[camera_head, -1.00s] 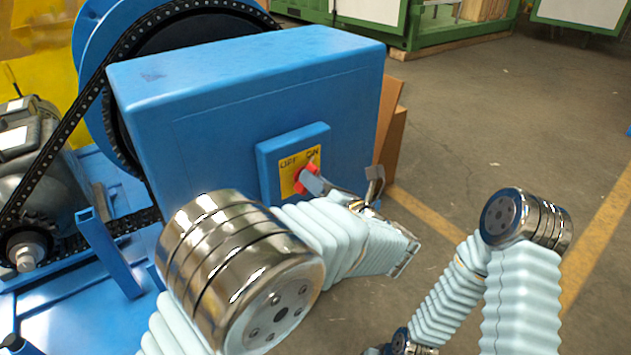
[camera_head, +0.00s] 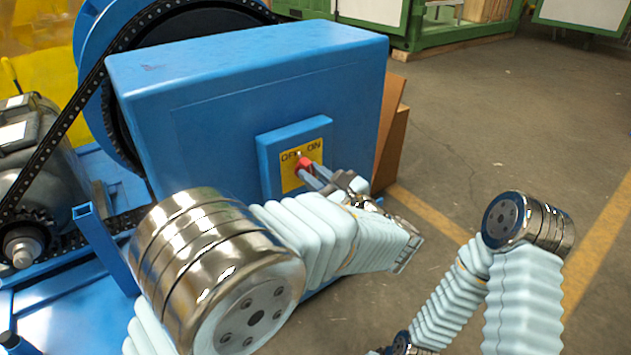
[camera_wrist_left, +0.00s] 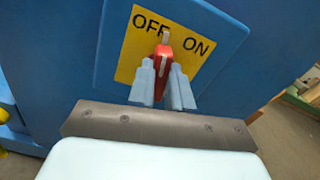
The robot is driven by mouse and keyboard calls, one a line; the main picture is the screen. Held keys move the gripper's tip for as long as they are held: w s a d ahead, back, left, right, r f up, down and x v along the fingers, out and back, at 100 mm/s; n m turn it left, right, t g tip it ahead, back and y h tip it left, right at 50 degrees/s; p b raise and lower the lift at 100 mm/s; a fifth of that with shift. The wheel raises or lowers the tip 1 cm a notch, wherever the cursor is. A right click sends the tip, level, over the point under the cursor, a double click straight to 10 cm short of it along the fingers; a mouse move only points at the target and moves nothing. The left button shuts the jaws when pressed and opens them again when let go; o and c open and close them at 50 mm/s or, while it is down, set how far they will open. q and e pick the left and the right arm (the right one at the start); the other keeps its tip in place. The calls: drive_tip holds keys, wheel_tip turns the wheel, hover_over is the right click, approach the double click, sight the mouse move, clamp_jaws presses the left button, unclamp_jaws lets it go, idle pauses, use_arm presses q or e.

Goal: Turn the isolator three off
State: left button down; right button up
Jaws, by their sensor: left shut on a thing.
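The isolator is a blue box (camera_head: 266,150) on the side of the large blue housing. Its yellow plate (camera_head: 291,174) reads OFF at left and ON at right. The red handle (camera_head: 304,163) sits on the plate; in the left wrist view the red handle (camera_wrist_left: 164,62) stands nearly upright, its pale tip between OFF and ON. My left gripper (camera_head: 314,178) is at the handle, and in the left wrist view its two fingers (camera_wrist_left: 162,84) are closed around it. My right gripper is not in view; only parts of my right arm show. No number three is readable.
The blue housing (camera_head: 240,75) stands behind the isolator. A chain (camera_head: 75,115) and a grey motor (camera_head: 35,150) are at the left. A brown board (camera_head: 390,140) leans behind the housing. Open floor with a yellow line (camera_head: 435,216) lies to the right.

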use_arm(q)
drive_tip(key=shift+s+f+n+b, duration=0.1)
drive_tip(key=shift+f+n+b, duration=0.05)
drive_tip(key=shift+n+b, duration=1.2)
drive_tip(key=shift+f+n+b, duration=0.1)
drive_tip(key=shift+n+b, duration=0.8)
drive_tip(key=shift+n, duration=0.85)
drive_tip(key=c, duration=1)
unclamp_jaws()
drive_tip(key=shift+a+r, duration=0.1)
drive_tip(key=shift+c, duration=0.2)
drive_tip(key=p+v, duration=0.1)
drive_tip(key=v, duration=1.3)
drive_tip(key=shift+p, duration=0.35)
